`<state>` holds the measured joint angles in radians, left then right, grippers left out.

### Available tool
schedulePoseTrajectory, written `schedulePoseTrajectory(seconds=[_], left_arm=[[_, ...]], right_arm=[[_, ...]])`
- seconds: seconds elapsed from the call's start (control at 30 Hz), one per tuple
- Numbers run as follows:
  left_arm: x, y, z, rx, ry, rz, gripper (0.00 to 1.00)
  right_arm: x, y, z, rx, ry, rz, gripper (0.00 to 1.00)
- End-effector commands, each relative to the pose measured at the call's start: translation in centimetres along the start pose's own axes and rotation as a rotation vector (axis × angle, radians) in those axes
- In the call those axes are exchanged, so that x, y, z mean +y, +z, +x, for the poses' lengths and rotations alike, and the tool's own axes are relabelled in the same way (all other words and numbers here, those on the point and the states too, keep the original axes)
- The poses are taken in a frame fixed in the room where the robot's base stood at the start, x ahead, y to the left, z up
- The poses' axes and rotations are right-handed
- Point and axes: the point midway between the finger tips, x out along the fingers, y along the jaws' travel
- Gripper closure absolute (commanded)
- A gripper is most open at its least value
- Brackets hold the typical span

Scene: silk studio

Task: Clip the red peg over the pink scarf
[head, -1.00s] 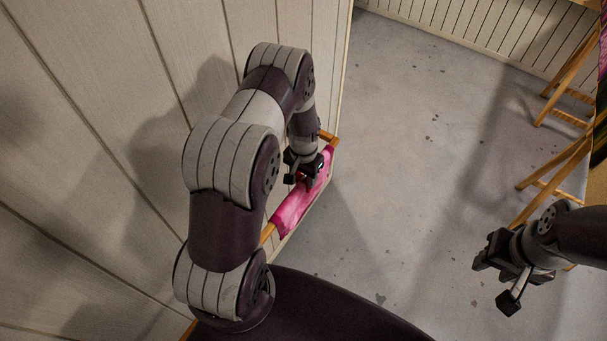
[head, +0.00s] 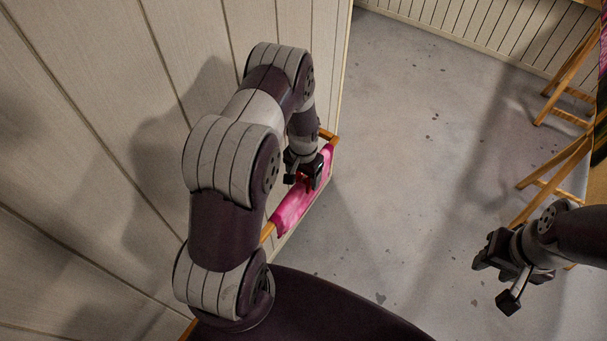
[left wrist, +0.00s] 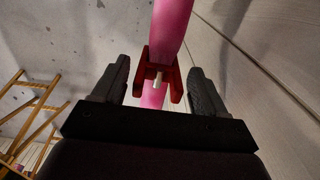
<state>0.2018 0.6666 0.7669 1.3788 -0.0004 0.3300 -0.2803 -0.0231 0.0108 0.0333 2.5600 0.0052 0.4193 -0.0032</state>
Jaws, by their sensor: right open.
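The pink scarf (head: 291,211) hangs over a wooden rail (head: 267,233) along the wall. It also shows in the left wrist view (left wrist: 171,24). The red peg (left wrist: 159,78) sits on the scarf in the left wrist view, with one arm to each side of the pink cloth. My left gripper (left wrist: 159,84) is open, its two dark fingers apart from the peg on both sides. In the head view my left gripper (head: 303,183) is at the scarf and mostly hides the peg. My right gripper (head: 495,279) is open and empty over the floor at the right.
A panelled wall (head: 110,120) runs close along the left of my left arm. Wooden trestle legs (head: 548,188) stand at the right, behind my right gripper. The grey floor (head: 400,160) between is clear.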

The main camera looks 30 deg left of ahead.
Motion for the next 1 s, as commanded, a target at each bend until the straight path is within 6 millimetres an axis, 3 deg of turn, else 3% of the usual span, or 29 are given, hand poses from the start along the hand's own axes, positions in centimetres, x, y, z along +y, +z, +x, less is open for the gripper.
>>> schedulePoseTrajectory(seconds=[0.37,0.47,0.8,1.0], left_arm=[[0.0,-0.1,-0.6,0.003,-0.001,0.0,0.23],[-0.1,-0.1,-2.0,0.004,-0.001,0.0,0.23],[-0.1,-0.1,-10.0,0.004,-0.001,0.0,0.23],[0.0,0.0,-12.4,0.0,0.0,0.0,0.23]], right_arm=[[0.0,0.0,0.2,0.0,0.0,0.0,0.57],[0.0,0.1,0.7,0.0,0.0,0.0,0.57],[0.0,0.3,2.4,0.0,0.0,0.0,0.57],[0.0,0.3,2.7,0.0,0.0,0.0,0.57]])
